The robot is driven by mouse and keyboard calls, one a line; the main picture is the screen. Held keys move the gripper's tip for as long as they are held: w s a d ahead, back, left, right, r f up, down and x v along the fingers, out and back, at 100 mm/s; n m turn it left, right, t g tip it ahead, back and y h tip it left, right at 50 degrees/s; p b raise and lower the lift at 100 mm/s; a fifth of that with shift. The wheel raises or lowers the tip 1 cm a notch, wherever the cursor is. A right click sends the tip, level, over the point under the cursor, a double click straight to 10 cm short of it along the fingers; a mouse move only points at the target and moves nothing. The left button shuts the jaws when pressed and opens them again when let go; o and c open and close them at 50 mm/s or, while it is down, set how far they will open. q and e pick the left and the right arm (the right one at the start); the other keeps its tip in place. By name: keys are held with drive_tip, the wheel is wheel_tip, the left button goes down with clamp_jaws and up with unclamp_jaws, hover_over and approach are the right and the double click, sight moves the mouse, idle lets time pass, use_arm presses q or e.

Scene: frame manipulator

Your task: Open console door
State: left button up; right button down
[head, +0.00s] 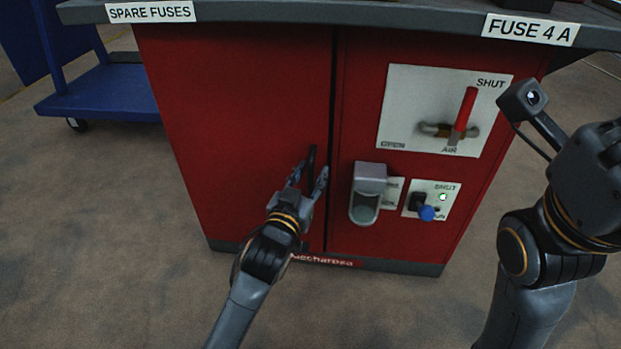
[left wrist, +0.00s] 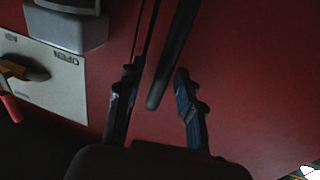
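The red console door (head: 235,110) is the left front panel of the cabinet and is closed, with a dark seam along its right edge. A black vertical handle (head: 311,158) sits near that seam; it also shows in the left wrist view as a dark bar (left wrist: 176,50). My left gripper (head: 309,175) is at the handle's lower part. In the left wrist view its two fingers (left wrist: 157,82) are apart, one on each side of the handle's end, with visible gaps. My right arm (head: 555,215) is at the right; its fingers do not show.
The right panel carries a white plate with a red lever (head: 466,108), a grey cup-like holder (head: 367,190) and a small plate with a blue knob (head: 427,213). A grey worktop (head: 330,14) overhangs the cabinet. A blue cart (head: 100,92) stands at the left. The floor in front is clear.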

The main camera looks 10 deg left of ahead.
use_arm(q)
clamp_jaws()
idle(0.6)
